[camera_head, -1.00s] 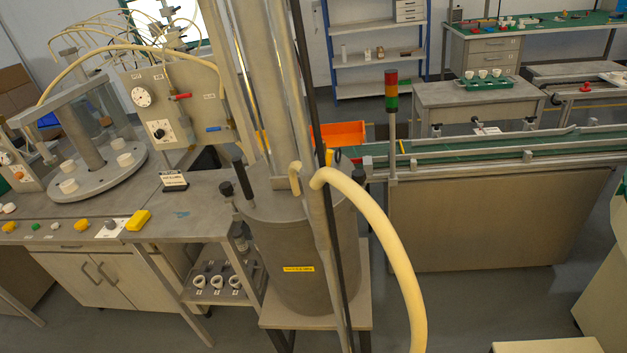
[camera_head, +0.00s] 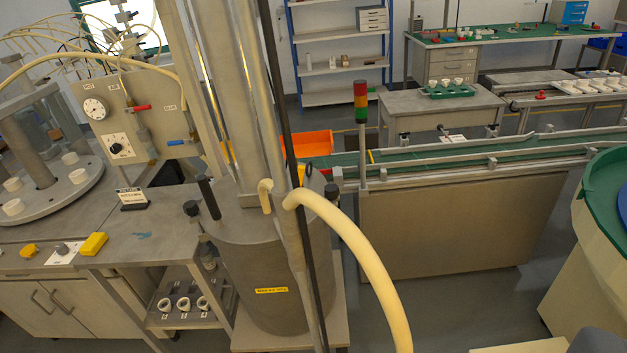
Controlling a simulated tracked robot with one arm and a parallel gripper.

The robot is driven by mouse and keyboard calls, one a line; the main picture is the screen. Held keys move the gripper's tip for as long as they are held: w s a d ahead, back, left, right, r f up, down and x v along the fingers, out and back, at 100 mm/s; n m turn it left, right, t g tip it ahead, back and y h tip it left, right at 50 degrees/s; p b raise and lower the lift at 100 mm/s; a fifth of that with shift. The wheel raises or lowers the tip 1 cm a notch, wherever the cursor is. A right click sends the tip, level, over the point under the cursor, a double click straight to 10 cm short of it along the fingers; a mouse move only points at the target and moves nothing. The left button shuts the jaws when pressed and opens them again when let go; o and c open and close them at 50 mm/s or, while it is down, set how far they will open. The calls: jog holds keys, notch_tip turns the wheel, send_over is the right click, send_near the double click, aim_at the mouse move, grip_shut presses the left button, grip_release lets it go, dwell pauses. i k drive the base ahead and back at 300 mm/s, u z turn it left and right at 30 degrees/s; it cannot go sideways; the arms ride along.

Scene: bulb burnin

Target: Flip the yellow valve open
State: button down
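No valve that I can clearly tell to be yellow shows. A valve with a red handle (camera_head: 139,108) and one with a blue handle (camera_head: 178,142) sit on the gauge panel (camera_head: 102,92) at the left. A small yellow part (camera_head: 302,173) shows beside the metal columns above the grey tank (camera_head: 250,262), mostly hidden; I cannot tell what it is. A yellow block (camera_head: 93,243) lies on the bench at the left. My gripper is not in view.
A thick cream hose (camera_head: 355,245) curves down in front of the tank. Tall metal columns (camera_head: 240,90) rise from the tank. A green conveyor (camera_head: 450,151) runs to the right behind it. A green-topped machine (camera_head: 600,190) stands at the right edge. Floor shows between them.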

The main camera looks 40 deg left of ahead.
aim_at(300, 167)
jog(key=i, duration=0.9)
